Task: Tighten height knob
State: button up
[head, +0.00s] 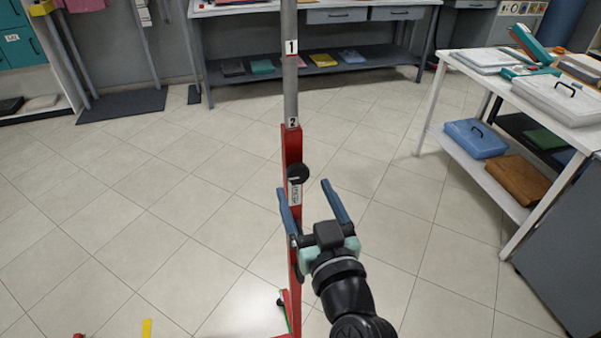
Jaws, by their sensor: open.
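A black round height knob (298,174) sits on the red upright post (292,148) of a stand. A grey tube (290,80) with labels 1 and 2 rises out of the red post. My gripper (308,188) has two blue fingers, spread apart and empty. It is just below the knob in the picture, with its fingertips pointing up toward it. The gap in depth between fingers and knob is hard to tell. The lower part of the post is partly hidden behind my gripper.
A white table (468,66) with cases and a lower shelf stands at the right. A workbench (325,84) with folded items on its shelf is at the back. The tiled floor (150,220) to the left is mostly clear. The stand's red base is at the bottom.

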aim_at(299, 178)
jog(key=shift+x, duration=2)
jog(key=shift+c, duration=0.3)
grip_shut()
